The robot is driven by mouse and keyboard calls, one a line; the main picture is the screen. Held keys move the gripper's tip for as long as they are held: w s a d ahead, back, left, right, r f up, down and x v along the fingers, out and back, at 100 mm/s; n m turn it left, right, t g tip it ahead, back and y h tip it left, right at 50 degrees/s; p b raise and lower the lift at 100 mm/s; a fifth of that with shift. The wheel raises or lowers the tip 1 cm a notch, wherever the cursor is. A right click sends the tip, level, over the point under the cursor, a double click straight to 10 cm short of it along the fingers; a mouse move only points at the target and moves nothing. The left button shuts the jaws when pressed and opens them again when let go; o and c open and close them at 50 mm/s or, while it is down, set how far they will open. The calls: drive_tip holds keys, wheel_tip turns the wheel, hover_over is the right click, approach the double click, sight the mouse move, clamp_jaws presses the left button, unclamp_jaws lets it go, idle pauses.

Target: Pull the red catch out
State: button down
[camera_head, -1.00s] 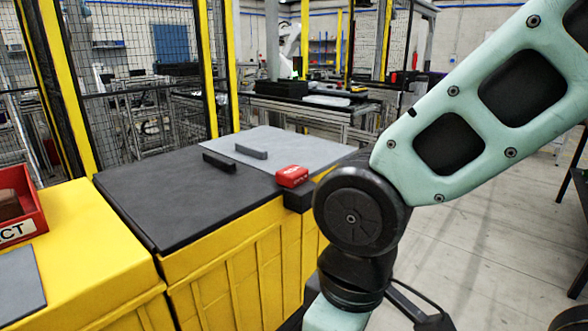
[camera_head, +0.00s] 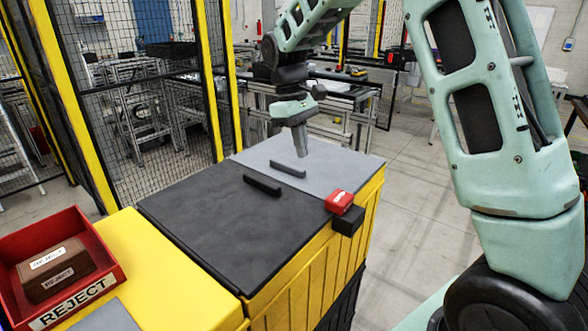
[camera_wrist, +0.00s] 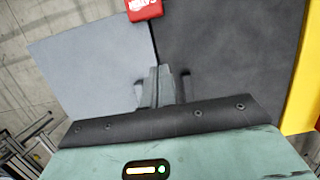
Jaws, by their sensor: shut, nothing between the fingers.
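The red catch (camera_head: 339,202) sits at the right edge of the yellow crate's top, against a black block (camera_head: 348,220). It also shows at the top edge of the wrist view (camera_wrist: 144,9), partly cut off, with white lettering. My gripper (camera_head: 301,152) points down above the grey panel, beyond the grey handle (camera_head: 287,169). It is shut and empty, apart from the catch. In the wrist view its fingers (camera_wrist: 158,72) are together, over the border between the grey and dark panels.
The dark lid (camera_head: 205,215) carries a black handle (camera_head: 262,185). The grey panel (camera_head: 335,164) lies beside it. Mesh fencing (camera_head: 145,110) stands behind.

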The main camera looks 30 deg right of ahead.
sight(338, 196)
drive_tip(key=shift+w+d+r, duration=0.25)
drive_tip(key=shift+w+d, duration=0.1)
drive_tip(key=shift+w, duration=0.1)
drive_tip(key=shift+f, duration=0.1)
drive_tip(key=p+x, duration=0.1)
drive_tip(key=x, duration=0.4)
drive_tip(key=p+x, duration=0.2)
drive_tip(key=x, duration=0.2)
drive_tip(key=shift+s+d+f, duration=0.1)
drive_tip(key=shift+s+f, duration=0.2)
drive_tip(key=shift+f, duration=0.05)
drive_tip(key=shift+s+d+p, duration=0.25)
drive_tip(key=shift+s+p, duration=0.1)
drive_tip(key=shift+s, duration=0.25)
drive_tip(key=shift+s+d+p, duration=0.2)
drive_tip(key=shift+s+p, duration=0.1)
drive_tip(key=shift+s, duration=0.3)
drive_tip(key=shift+s+d+p, duration=0.25)
drive_tip(key=shift+s+p, duration=0.1)
drive_tip(key=shift+s, duration=0.25)
drive_tip(key=shift+s+d, duration=0.3)
drive_tip(key=shift+s, duration=0.55)
drive_tip(key=shift+s+d, duration=0.3)
drive_tip(key=shift+s, duration=0.55)
